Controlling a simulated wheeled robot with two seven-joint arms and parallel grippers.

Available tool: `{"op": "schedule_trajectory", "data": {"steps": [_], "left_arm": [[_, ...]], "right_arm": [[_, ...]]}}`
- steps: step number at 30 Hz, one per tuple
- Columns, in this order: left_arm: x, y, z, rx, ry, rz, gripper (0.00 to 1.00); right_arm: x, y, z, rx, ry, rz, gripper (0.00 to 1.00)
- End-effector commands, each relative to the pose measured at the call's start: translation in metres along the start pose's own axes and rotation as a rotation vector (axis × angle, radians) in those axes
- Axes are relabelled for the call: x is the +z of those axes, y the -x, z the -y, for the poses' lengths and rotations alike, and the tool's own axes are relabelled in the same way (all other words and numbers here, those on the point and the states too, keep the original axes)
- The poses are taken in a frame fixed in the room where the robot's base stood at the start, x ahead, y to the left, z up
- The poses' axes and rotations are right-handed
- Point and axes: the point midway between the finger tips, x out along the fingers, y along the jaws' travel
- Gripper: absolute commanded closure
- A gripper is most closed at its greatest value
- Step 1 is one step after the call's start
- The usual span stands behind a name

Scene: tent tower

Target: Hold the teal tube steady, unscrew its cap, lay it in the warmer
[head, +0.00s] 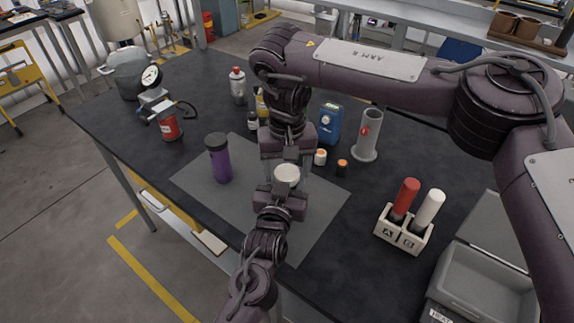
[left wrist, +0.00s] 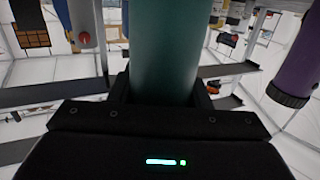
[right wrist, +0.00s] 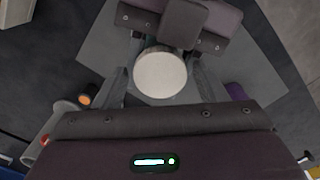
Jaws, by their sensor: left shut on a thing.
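The teal tube (left wrist: 165,50) stands between the fingers of my left gripper (left wrist: 160,95), which is shut on it. In the head view my left gripper (head: 283,190) comes from the near side, and the tube's body is mostly hidden. Its pale round cap (head: 287,174) faces up and also shows in the right wrist view (right wrist: 160,75). My right gripper (head: 288,170) is over the cap from the far side, its fingers open on either side of it. The warmer, a grey box (head: 480,298) with its lid raised, stands at the lower right, its inside looking empty.
A purple bottle (head: 219,160) stands left of the grippers on the grey mat (head: 320,215). A rack (head: 402,232) holds a red and a white tube. A grey cylinder (head: 367,138), a blue device (head: 330,122) and small orange-topped vials (head: 342,167) stand behind.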

Motion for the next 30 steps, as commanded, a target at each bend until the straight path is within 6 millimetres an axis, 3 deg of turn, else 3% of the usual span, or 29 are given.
{"op": "schedule_trajectory", "data": {"steps": [1,9,10,19,28,29,30], "left_arm": [[-0.0008,-0.0001,-0.0001,0.000,0.000,-0.002,1.00],[-0.0009,-0.0001,0.0000,0.000,0.000,-0.002,1.00],[-0.0009,-0.0001,0.0000,0.000,0.000,-0.002,1.00],[-0.0008,-0.0001,0.0000,0.000,0.000,-0.002,1.00],[-0.0008,-0.0001,0.0001,0.000,0.000,-0.002,1.00],[-0.0008,-0.0001,0.0001,0.000,0.000,-0.002,1.00],[-0.0008,-0.0001,0.0001,0.000,0.000,-0.002,1.00]], "right_arm": [[-0.0001,0.0002,-0.0001,0.000,0.000,0.000,0.42],[0.0000,0.0004,0.0000,0.000,0.000,0.000,0.77],[0.0000,0.0004,0.0000,0.000,0.000,0.000,0.78],[0.0000,0.0006,-0.0003,0.001,0.266,0.000,0.78],[0.0000,0.0006,-0.0004,0.001,0.299,0.000,0.78],[0.0000,0.0006,-0.0004,0.001,0.299,0.000,0.49],[0.0000,0.0006,-0.0004,0.001,0.298,0.000,0.44]]}}
